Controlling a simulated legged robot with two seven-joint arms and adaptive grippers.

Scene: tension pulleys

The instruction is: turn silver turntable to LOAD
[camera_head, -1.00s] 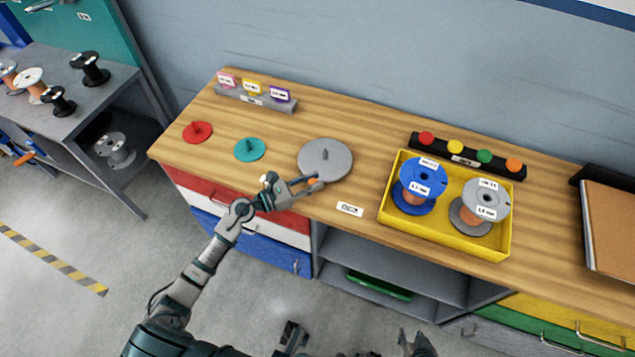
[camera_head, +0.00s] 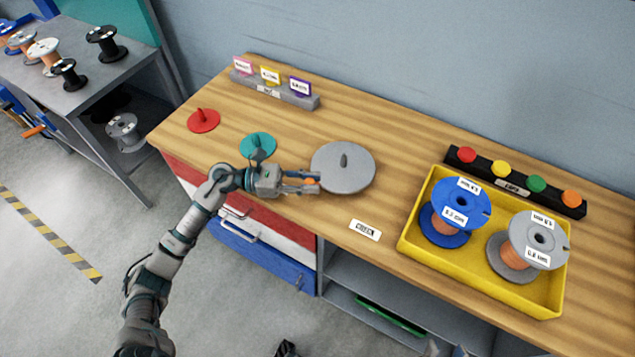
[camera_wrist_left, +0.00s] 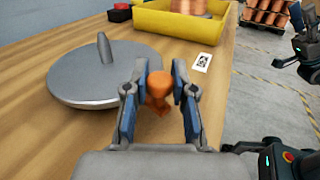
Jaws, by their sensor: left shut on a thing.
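The silver turntable (camera_head: 343,167) is a flat grey disc with a short upright post at its centre, on the wooden bench. An orange knob (camera_wrist_left: 158,88) stands at its near edge, mostly hidden by the fingers in the head view. My left gripper (camera_head: 312,182) is shut on the orange knob, which shows between its fingers in the left wrist view. A small white label (camera_head: 365,229) lies on the bench in front of the turntable; its text is not legible. Dark parts at the head view's bottom edge may include my right gripper, too cut off to judge.
A teal disc (camera_head: 258,145) and a red disc (camera_head: 203,121) lie left of the turntable. A yellow tray (camera_head: 408,244) with a blue and a grey spool stands to the right. A coloured-button strip (camera_head: 515,185) is behind it. Bare bench separates turntable and tray.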

